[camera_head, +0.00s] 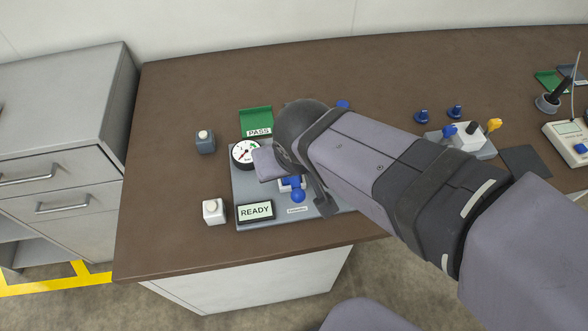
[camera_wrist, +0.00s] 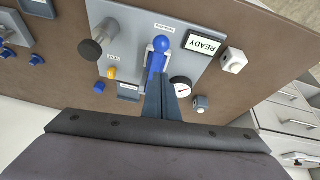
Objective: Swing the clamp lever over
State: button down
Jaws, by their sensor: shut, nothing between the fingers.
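The clamp lever is blue with a round ball knob (camera_wrist: 162,43). It sits in a pale bracket on a grey panel (camera_wrist: 205,18). In the head view the blue lever (camera_head: 297,190) shows just past my wrist, with its ball toward the panel's front edge. My gripper (camera_wrist: 161,80) is shut and empty. In the wrist view its narrow fingers point at the lever and overlap its lower part; I cannot tell whether they touch it. In the head view my arm hides the fingers and the panel's right part.
The table's left end is clear.

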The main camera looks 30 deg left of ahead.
jog(key=s+d+r, duration=0.3)
jog(key=s+r, duration=0.1)
jog(key=r, duration=0.2)
jog(key=shift+d+b, duration=0.3)
jog(key=shift+b, duration=0.05)
jog(key=d+f+n+g+h+p, duration=0.1)
jog(key=d+f, duration=0.2)
jog(key=f, duration=0.3)
jog(key=d+f+n+g, duration=0.1)
jog(key=d+f+n, duration=0.1)
jog(key=d+f, duration=0.25)
jog(key=w+d+m+g+h+p, duration=0.1)
jog(key=w+d+m+p, duration=0.2)
jog(key=d, duration=1)
jog(key=w+d+f+m+h+p, duration=0.1)
jog(key=w+d+m+p, duration=0.2)
jog(key=d+m, duration=0.7)
jog(key=d, duration=0.2)
jog(key=shift+d+f+g, duration=0.3)
jog(key=shift+d+g, duration=0.1)
